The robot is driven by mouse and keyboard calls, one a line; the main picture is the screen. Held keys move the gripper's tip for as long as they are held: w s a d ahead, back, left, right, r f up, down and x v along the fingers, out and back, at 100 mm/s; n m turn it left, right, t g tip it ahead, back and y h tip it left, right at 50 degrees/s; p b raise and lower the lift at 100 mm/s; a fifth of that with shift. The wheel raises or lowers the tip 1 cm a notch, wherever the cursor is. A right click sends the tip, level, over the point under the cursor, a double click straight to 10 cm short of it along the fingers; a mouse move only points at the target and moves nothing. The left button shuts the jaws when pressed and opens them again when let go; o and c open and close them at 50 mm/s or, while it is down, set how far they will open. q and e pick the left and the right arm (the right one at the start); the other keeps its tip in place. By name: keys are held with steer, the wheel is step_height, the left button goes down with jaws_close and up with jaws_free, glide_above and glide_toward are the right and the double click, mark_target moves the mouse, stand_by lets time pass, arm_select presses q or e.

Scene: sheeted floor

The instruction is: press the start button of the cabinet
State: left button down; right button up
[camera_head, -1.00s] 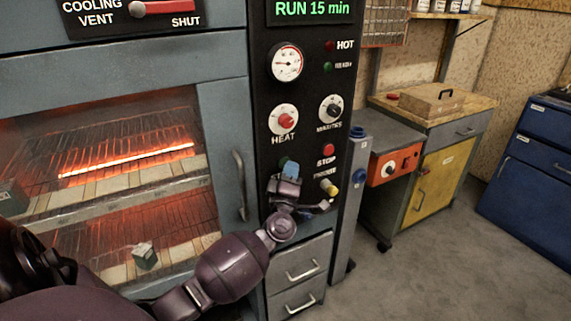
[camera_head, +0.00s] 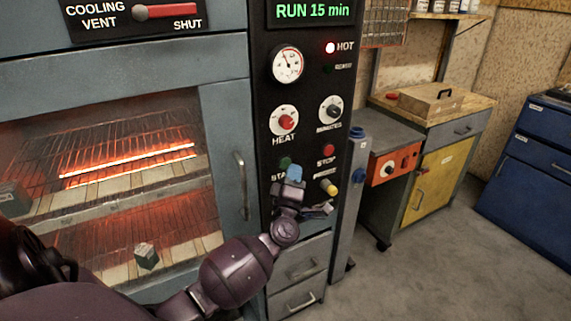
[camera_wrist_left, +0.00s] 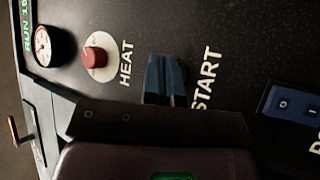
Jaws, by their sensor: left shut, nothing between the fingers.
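The cabinet (camera_head: 225,130) is a grey oven with a black control panel (camera_head: 310,105) on its right. The green start button (camera_head: 284,162) shows in the head view, partly covered by my left gripper (camera_head: 293,172). The gripper is shut and empty, its blue-tipped fingers in front of the panel beside the button. In the left wrist view the closed fingertips (camera_wrist_left: 165,80) lie between the HEAT knob (camera_wrist_left: 95,59) and the START label (camera_wrist_left: 205,80); the button is hidden there. I cannot tell whether they touch. The display (camera_head: 312,11) reads "RUN 15 min". My right gripper is out of view.
A blue rocker switch (camera_wrist_left: 295,105) shows in the wrist view. The door handle (camera_head: 241,185) is left of the gripper. Heating bars (camera_head: 130,163) glow inside.

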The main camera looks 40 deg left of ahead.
arm_select(q)
steer(key=shift+d, duration=0.1)
steer(key=d, duration=0.1)
steer(key=s+d+p, duration=0.1)
steer(key=d, duration=0.1)
steer(key=s+d, duration=0.1)
steer(key=shift+d+p, duration=0.2)
steer(key=shift+p, duration=0.1)
stand_by(0.4)
stand_by(0.5)
